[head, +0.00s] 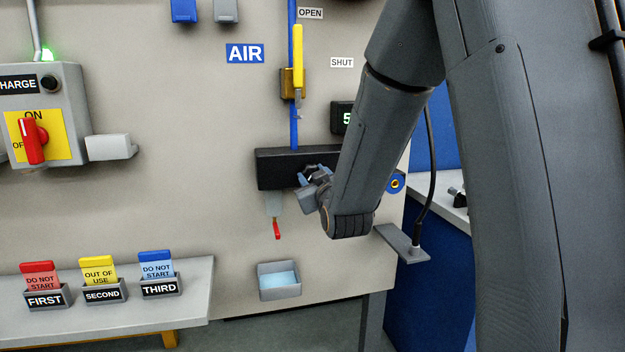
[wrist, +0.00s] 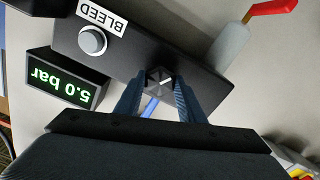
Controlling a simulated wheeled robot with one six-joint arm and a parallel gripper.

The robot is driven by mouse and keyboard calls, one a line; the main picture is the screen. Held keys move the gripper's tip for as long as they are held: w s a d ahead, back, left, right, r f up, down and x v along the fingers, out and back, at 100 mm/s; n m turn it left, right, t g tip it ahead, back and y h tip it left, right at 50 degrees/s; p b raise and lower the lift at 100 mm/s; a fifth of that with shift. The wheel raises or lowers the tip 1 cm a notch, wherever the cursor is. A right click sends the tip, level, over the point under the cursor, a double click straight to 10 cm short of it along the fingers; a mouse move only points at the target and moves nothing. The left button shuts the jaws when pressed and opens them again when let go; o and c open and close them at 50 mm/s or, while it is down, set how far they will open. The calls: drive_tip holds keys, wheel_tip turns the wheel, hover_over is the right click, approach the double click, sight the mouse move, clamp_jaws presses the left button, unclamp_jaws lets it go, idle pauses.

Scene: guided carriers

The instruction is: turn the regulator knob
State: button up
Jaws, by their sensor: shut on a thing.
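The regulator knob (wrist: 159,82) is a small dark knob with a light pointer mark on the front of a black block; the block also shows in the head view (head: 277,167). My gripper (wrist: 161,88) is shut on the knob, with one blue-grey finger on each side of it. In the head view my gripper (head: 313,177) is at the block's face, and the knob is mostly hidden by the fingers. The display (wrist: 66,80) reads 5.0 bar, upside down in the wrist view; in the head view my arm partly covers the display (head: 342,117).
A BLEED button (wrist: 92,41) sits on the same block. A yellow lever (head: 298,60) stands upright on the blue pipe above. A drain with a red handle (head: 277,229) hangs below, over a small tray (head: 279,292). Tags stand on a shelf (head: 190,300) at left.

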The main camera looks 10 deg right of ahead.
drive_tip(key=shift+n, duration=0.4)
drive_tip(key=o, duration=1)
drive_tip(key=shift+o, duration=0.2)
drive_tip(key=s+b, duration=0.1)
drive_tip(key=s, duration=0.6)
drive_tip(key=shift+s+b, duration=0.3)
drive_tip(key=shift+s, duration=0.1)
